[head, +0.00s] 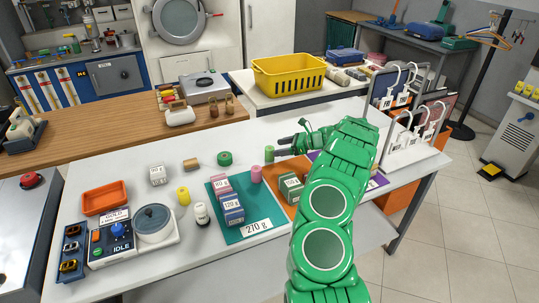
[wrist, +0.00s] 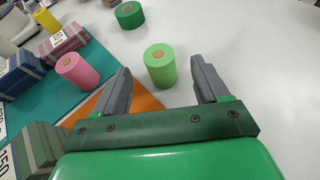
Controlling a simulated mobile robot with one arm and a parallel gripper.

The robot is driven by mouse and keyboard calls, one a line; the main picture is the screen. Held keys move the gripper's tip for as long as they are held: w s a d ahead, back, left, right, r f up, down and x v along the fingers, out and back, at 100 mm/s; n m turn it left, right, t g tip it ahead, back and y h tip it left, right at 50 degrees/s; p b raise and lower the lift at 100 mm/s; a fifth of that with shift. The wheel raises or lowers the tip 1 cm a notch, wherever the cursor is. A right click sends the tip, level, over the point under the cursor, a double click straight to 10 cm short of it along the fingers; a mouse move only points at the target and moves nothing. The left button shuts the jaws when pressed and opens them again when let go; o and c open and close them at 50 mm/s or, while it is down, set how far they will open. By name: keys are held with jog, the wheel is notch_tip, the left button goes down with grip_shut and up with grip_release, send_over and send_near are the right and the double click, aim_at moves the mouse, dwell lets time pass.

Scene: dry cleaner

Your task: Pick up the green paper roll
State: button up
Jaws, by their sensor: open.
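The green paper roll (head: 269,154) is a light green upright cylinder on the white table. In the wrist view the roll (wrist: 161,68) shows its brown core on top and stands between the lines of my two grey fingers, near their tips. My gripper (head: 284,146) is open and close beside the roll, on its right in the head view. In the wrist view the fingers of my gripper (wrist: 160,78) are apart, with a visible gap on each side of the roll. No grip on it shows.
A pink roll (head: 256,173) stands left of the green one on a teal mat (head: 233,233) with labelled blocks. A dark green tape roll (head: 224,158) lies behind to the left. An orange mat (wrist: 143,101) lies beneath my gripper. A white rack (head: 408,152) stands at right.

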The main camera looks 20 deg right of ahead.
aim_at(266, 151)
jog(key=shift+f+x, duration=0.15)
jog(key=shift+x, duration=1.8)
jog(key=shift+f+x, duration=0.1)
jog(key=shift+x, duration=1.85)
jog(key=shift+s+d, duration=0.1)
jog(key=shift+c, duration=0.2)
jog(key=c, duration=1)
jog(key=shift+r, duration=0.15)
